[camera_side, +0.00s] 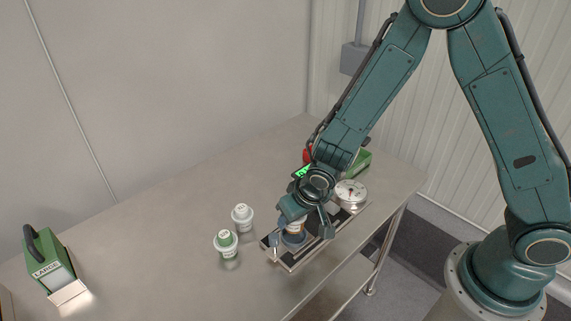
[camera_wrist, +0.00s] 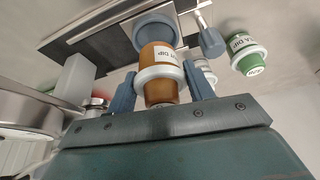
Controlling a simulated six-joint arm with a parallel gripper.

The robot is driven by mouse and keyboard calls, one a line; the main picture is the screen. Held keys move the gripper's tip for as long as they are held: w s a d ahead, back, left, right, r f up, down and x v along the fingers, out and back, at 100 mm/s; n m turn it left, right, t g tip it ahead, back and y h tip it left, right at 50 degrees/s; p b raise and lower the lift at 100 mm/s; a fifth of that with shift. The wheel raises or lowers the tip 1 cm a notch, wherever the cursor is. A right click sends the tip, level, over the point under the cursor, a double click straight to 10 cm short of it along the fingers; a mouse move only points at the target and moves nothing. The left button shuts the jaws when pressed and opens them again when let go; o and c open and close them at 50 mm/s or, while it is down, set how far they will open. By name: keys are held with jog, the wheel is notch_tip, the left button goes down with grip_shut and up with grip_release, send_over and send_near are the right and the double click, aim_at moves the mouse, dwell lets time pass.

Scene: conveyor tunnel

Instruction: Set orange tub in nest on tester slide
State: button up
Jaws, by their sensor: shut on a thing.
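My gripper (camera_wrist: 158,86) is shut on the orange tub (camera_wrist: 161,64), with a finger on either side of its white collar. The tub has a white label. In the wrist view the tub's far end is at the blue-grey round nest (camera_wrist: 153,33); I cannot tell whether it is seated or just above. In the side view my gripper (camera_side: 305,224) is over the tester slide (camera_side: 290,263), and the nest (camera_side: 293,240) is under the tub, mostly hidden. A blue-grey lever or knob (camera_wrist: 209,38) stands beside the nest.
A green-labelled tub (camera_side: 226,243) and a white-grey tub (camera_side: 242,216) stand left of the slide. The tester's round dial (camera_side: 351,192) and green display (camera_side: 302,171) are behind my gripper. A green "LARGE" box (camera_side: 48,262) sits far left. The table between is clear.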

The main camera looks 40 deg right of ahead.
aim_at(295, 225)
jog(key=shift+f, duration=1.75)
jog(key=shift+f, duration=0.15)
jog(key=o, duration=1.1)
jog(key=shift+v, duration=6.1)
jog(key=shift+w, duration=0.1)
